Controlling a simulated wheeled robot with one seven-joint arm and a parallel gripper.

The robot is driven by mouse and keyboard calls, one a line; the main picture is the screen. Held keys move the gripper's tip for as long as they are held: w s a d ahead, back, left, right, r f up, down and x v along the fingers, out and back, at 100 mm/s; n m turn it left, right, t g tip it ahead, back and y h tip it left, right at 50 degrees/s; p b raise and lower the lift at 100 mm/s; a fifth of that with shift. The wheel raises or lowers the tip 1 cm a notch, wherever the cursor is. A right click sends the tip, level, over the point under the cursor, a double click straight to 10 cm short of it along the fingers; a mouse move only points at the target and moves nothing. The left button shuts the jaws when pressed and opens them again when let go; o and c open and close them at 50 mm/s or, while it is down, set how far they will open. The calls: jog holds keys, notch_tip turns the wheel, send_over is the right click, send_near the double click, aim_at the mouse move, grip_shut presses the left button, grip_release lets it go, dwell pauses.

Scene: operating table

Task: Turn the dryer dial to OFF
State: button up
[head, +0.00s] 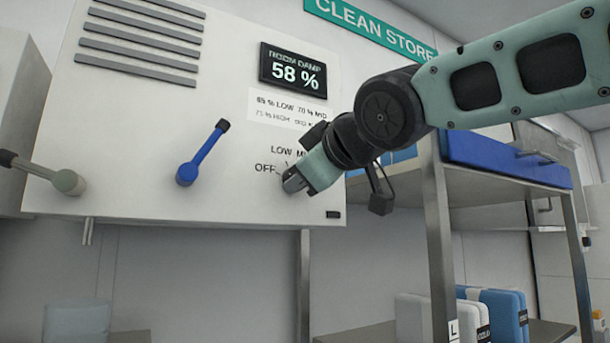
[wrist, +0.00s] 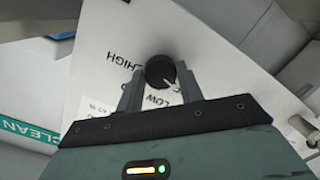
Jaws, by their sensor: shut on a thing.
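The dryer dial is a black round knob (wrist: 160,71) on the white panel, seen in the wrist view between my fingers. A pale mark shows at its lower right edge in that view; I cannot tell for certain which setting it points to. HIGH and LOW are printed around it. In the head view my gripper (head: 293,183) reaches the panel from the right and hides most of the dial. The OFF label (head: 265,169) shows just left of it, with LOW above. My gripper (wrist: 160,88) is shut on the dial, one finger on each side.
The dryer panel (head: 230,110) carries a display (head: 292,66) reading 58 %, a printed card (head: 288,108), a blue lever (head: 200,155) and a pale lever (head: 60,178) farther left. A metal shelf (head: 437,240) with blue and white items stands to the right, below my arm.

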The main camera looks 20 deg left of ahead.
jog(key=o, duration=1)
jog(key=shift+s+d, duration=0.1)
jog(key=b+v, duration=0.3)
jog(key=v, duration=1.4)
jog(key=shift+r, duration=0.15)
